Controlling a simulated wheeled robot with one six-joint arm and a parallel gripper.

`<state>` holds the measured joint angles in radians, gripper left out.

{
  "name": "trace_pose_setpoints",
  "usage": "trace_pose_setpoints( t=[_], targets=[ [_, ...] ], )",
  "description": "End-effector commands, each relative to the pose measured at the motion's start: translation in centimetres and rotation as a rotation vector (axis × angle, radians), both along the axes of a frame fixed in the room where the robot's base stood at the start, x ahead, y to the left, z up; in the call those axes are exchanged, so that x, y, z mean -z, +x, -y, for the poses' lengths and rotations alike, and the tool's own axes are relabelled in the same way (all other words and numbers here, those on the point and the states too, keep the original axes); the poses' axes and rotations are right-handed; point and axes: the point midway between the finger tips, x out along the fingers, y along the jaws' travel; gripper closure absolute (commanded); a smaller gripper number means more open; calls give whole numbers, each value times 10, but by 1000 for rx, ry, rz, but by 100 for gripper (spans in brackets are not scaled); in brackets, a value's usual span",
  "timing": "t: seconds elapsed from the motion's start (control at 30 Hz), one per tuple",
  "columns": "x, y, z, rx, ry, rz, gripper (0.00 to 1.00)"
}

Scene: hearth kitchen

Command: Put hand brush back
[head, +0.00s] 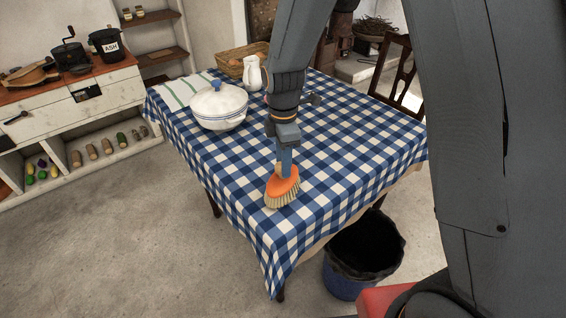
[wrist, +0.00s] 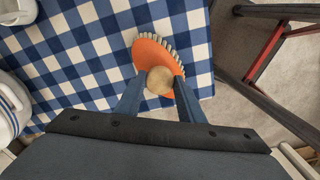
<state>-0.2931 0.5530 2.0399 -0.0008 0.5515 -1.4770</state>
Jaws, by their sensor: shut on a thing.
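The hand brush (head: 281,188) has an orange body, pale bristles and a light wooden knob; it also shows in the wrist view (wrist: 153,54). My gripper (head: 284,167) is shut on the brush, and in the wrist view its two fingers (wrist: 155,88) stand on either side of the round knob. The brush is over the near part of the table with the blue and white checked cloth (head: 245,170). I cannot tell whether the bristles touch the cloth. The far side of the knob is hidden by my fingers in the head view.
A white tureen (head: 218,108) stands left of my gripper, with a striped towel (head: 187,90), white jug (head: 252,74) and basket (head: 238,60) behind. A lined blue bin (head: 348,283) is below the table's right edge. A chair (head: 393,75) stands at the far right. Floor at left is clear.

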Motion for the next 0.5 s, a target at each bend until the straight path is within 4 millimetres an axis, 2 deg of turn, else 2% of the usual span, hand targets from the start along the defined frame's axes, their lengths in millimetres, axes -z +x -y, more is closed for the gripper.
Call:
trace_pose_setpoints(
  t=[0.13,0.5],
  targets=[
    [11,0,-1,-2,0,1,83],
    [14,0,-1,-2,0,0,83]
  ],
)
